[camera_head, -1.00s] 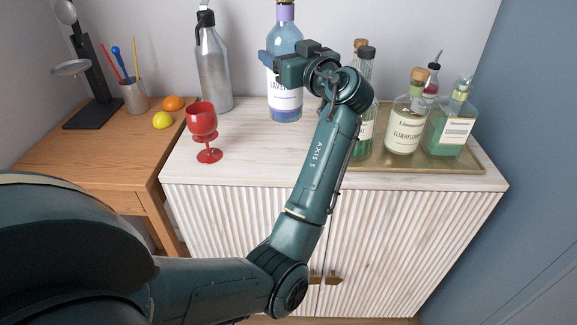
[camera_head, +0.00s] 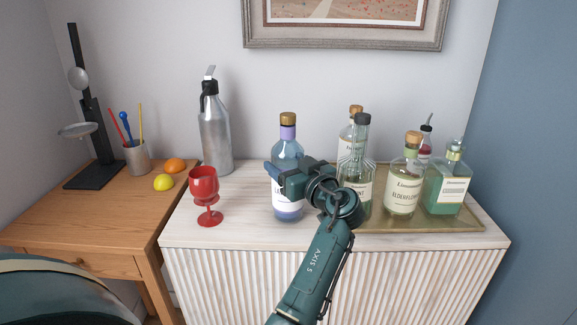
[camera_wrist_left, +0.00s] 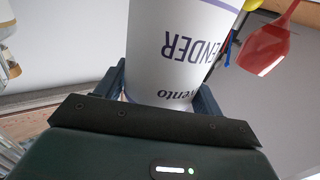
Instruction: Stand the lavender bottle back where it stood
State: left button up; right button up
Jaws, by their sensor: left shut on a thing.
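The lavender bottle (camera_head: 286,150) is upright, with pale blue glass, a purple neck band, a gold cap and a white label. Its base shows over the pale cabinet top (camera_head: 245,225), left of the brass tray; I cannot tell whether it touches the wood. My left gripper (camera_head: 281,173) is shut around the bottle at its label and hides part of it. In the left wrist view the bottle's label (camera_wrist_left: 185,50) fills the space between the two fingers (camera_wrist_left: 162,92). My right gripper is not in view.
The brass tray (camera_head: 470,224) holds several bottles, including a dark-capped one (camera_head: 361,150) close right of my gripper and an elderflower bottle (camera_head: 404,190). A red goblet (camera_head: 204,186) stands to the left, a metal flask (camera_head: 215,135) behind left. Bare wood lies between goblet and lavender bottle.

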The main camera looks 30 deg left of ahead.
pick_arm(q)
jog(key=shift+f, duration=0.1)
jog(key=shift+f, duration=0.15)
jog(key=o, duration=1)
jog(key=shift+f, duration=0.1)
jog(key=o, duration=0.4)
